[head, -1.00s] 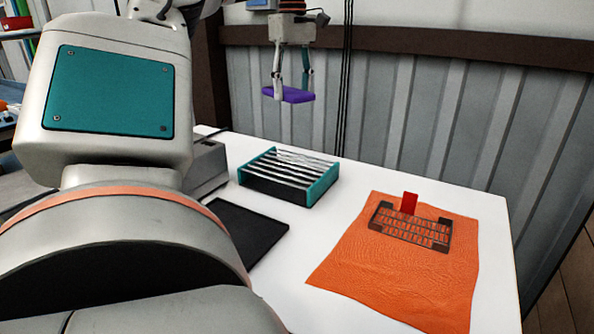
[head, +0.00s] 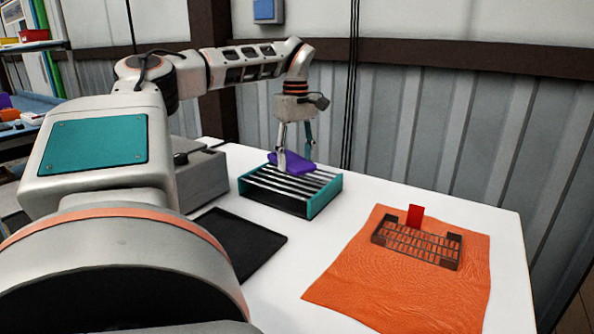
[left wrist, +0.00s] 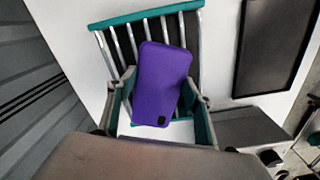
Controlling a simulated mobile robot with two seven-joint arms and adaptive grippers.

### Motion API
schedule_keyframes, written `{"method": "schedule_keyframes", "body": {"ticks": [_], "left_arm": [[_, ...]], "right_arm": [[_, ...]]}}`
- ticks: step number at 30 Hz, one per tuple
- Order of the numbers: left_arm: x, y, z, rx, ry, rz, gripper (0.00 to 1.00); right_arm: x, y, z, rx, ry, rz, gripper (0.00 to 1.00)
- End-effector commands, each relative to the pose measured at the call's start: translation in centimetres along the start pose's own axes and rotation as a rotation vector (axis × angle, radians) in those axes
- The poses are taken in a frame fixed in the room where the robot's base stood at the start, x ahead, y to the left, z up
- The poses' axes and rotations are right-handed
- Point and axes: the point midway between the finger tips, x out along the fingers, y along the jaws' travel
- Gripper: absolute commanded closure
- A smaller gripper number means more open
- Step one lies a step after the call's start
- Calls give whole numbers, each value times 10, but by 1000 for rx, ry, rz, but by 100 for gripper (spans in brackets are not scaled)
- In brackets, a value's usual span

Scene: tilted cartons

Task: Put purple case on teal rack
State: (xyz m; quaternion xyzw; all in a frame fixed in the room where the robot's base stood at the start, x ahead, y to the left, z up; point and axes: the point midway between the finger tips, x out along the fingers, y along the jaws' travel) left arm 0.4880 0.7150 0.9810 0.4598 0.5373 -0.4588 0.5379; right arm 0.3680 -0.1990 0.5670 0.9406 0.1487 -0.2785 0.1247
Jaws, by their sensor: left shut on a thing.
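The purple case (head: 292,163) is a flat slab with a small dark square near one end. My left gripper (head: 295,162) is shut on it. In the left wrist view the case (left wrist: 160,85) lies between the two fingers (left wrist: 160,108). The teal rack (head: 324,196) has teal ends and several silver bars, and stands on the white table. The case is over the rack's far part, at or just above the bars; I cannot tell whether it touches. The rack's teal end (left wrist: 146,14) and bars also show in the left wrist view. My right gripper is not in view.
A black tray (head: 240,242) lies in front of the rack. A grey box (head: 202,180) stands to its left. An orange cloth (head: 400,285) with a dark wire basket (head: 415,243) and a red piece (head: 415,215) lies to the right. A corrugated wall is behind.

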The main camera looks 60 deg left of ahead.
Motion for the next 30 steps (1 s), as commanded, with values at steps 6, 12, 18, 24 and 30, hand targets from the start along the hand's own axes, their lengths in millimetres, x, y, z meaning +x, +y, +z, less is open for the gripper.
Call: {"method": "schedule_keyframes", "body": {"ticks": [6,12,18,24,30], "left_arm": [[31,0,1,1,-4,-3,67],[34,0,0,0,0,-1,67],[36,0,0,0,0,-1,47],[36,0,0,0,0,-1,33],[35,0,0,0,0,-1,33]], "right_arm": [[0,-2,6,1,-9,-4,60],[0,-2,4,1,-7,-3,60],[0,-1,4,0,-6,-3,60],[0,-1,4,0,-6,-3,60],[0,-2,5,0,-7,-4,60]]}}
